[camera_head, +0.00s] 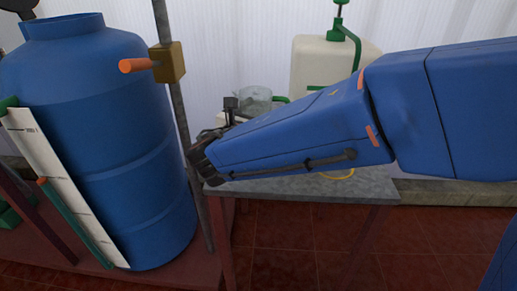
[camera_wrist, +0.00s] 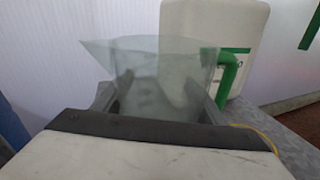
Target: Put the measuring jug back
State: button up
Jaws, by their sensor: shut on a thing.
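The measuring jug (camera_wrist: 160,72) is clear grey-green plastic with a pointed spout to the left and a green handle (camera_wrist: 229,72) on the right in the wrist view. My gripper (camera_wrist: 158,100) is shut on its body, one dark finger on each side. The jug looks upright. In the head view the jug (camera_head: 257,97) shows behind my forearm, which hides its lower part. I cannot tell whether its base touches the grey bench (camera_head: 300,186).
A cream sprayer tank (camera_head: 318,62) with green fittings stands behind and right of the jug. A large blue barrel (camera_head: 95,140) stands at the left, beside a metal post (camera_head: 183,125) with an orange-handled block (camera_head: 168,62). A yellow hose (camera_head: 338,176) lies on the bench.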

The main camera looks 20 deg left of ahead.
jog(key=shift+f, duration=4.2)
jog(key=shift+f, duration=0.15)
jog(key=o, duration=1.7)
jog(key=s, duration=0.8)
jog(key=s+a+r, duration=0.1)
jog(key=s, duration=0.3)
jog(key=shift+f, duration=0.1)
